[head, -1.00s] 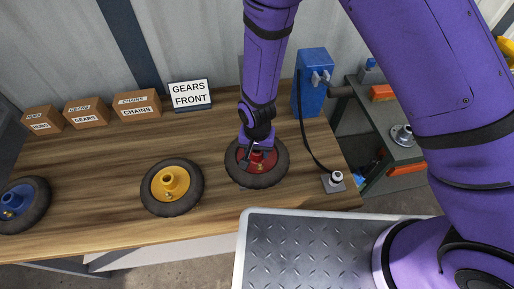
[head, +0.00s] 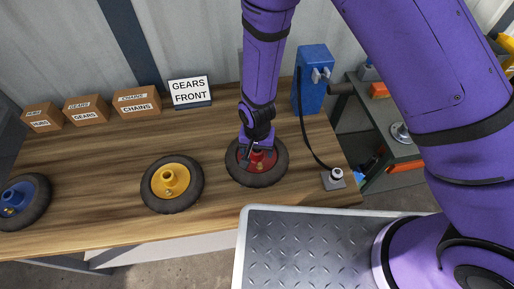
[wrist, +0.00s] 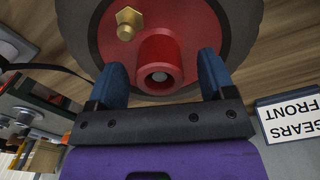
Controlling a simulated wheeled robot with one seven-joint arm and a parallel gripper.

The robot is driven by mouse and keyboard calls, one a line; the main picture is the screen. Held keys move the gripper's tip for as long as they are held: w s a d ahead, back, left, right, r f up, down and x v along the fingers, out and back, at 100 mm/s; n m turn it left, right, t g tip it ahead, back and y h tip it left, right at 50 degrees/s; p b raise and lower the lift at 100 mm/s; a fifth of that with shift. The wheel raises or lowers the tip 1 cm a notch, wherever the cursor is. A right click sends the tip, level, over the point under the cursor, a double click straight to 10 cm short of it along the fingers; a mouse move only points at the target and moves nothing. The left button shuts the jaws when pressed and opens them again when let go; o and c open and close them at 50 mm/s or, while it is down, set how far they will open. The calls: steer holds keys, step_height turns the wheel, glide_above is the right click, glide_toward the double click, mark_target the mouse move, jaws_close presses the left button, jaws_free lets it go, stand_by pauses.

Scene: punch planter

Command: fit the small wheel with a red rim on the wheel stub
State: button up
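The wheel with a red rim (head: 272,162) lies flat on the wooden bench, with a black tyre. In the wrist view its red rim (wrist: 190,25) fills the top, with a raised red hub (wrist: 160,50) and a brass nut off to one side. My gripper (wrist: 162,64) is over this wheel, its two blue fingers apart on either side of the hub, with small gaps visible. In the head view my gripper (head: 258,153) partly hides the hub. A grey round flange with a short post (head: 402,133), perhaps the wheel stub, is on the green side cart.
A yellow-rimmed wheel (head: 171,180) and a blue-rimmed wheel (head: 17,199) lie to the left. Cardboard boxes (head: 137,106) and a sign (head: 189,91) stand at the back. A blue machine (head: 313,80) has a cable to a grey button box (head: 333,179), right of the red wheel.

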step_height(320, 180, up, 11)
stand_by(0.8)
stand_by(0.5)
steer(key=w+d+r+t+y, duration=0.1)
steer(key=d+r, duration=0.8)
steer(key=r, duration=0.4)
steer(key=w+d+r+t+y, duration=0.1)
steer(key=w+d+r, duration=0.1)
steer(key=d+r, duration=0.9)
steer(key=s+d+r+t+h, duration=0.2)
steer(key=s+d+r+t, duration=0.1)
steer(key=s+d+r, duration=1)
steer(key=s+d, duration=0.1)
steer(key=s, duration=0.2)
steer(key=shift+r+n, duration=0.3)
